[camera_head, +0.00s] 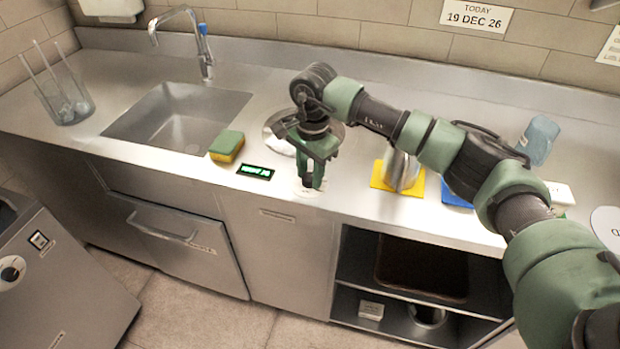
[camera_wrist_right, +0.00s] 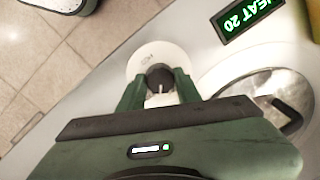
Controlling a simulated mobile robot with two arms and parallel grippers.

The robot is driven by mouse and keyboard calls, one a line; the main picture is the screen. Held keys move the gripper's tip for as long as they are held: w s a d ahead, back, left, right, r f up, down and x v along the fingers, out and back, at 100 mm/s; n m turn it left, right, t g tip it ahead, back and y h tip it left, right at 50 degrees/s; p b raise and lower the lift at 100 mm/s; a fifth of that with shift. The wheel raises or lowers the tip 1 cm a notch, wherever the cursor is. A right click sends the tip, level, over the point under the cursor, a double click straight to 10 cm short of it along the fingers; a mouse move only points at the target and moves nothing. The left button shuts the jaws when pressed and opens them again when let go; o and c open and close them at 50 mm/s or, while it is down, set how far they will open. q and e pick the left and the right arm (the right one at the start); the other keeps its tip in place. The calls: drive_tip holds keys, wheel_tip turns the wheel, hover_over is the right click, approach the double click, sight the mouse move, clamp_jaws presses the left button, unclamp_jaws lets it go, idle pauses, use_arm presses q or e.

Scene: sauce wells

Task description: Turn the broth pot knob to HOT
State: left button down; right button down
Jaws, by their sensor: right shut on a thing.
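The broth pot knob (camera_wrist_right: 160,79) is a dark round knob on a white dial plate (camera_wrist_right: 147,57) at the counter's front edge. In the head view the knob is mostly hidden by my fingers. My right gripper (camera_head: 312,183) points down and is shut on the knob, a finger on either side. The gripper also shows in the wrist view (camera_wrist_right: 160,92). The knob bears a white pointer line; the dial lettering is too small to read. A display (camera_head: 255,172) with green lettering seems to read "HEAT 20". The pot's round metal lid (camera_head: 277,143) lies behind. My left gripper is not in view.
A sponge (camera_head: 227,146) and a sink (camera_head: 178,118) lie left of the display. A metal container (camera_head: 399,172) on a yellow mat (camera_head: 377,176) stands to the right. My right arm spans over that side.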

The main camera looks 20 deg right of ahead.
drive_tip(key=m+b, duration=0.3)
drive_tip(key=m, duration=0.3)
drive_tip(key=m+b, duration=0.1)
drive_tip(key=m, duration=0.3)
drive_tip(key=shift+w, duration=0.1)
drive_tip(key=m+b, duration=0.1)
drive_tip(key=m, duration=0.2)
drive_tip(key=shift+m+h, duration=0.3)
drive_tip(key=shift+m, duration=0.1)
drive_tip(key=m, duration=0.3)
drive_tip(key=shift+a+m+b, duration=0.1)
drive_tip(key=shift+m+b, duration=0.2)
drive_tip(key=shift+b, duration=0.05)
drive_tip(key=m, duration=0.3)
drive_tip(key=shift+r+m, duration=0.1)
drive_tip(key=shift+m, duration=0.2)
drive_tip(key=m, duration=0.3)
drive_tip(key=shift+w+m+g+b, duration=0.1)
drive_tip(key=shift+m+g+b, duration=0.2)
drive_tip(key=shift+m, duration=1.9)
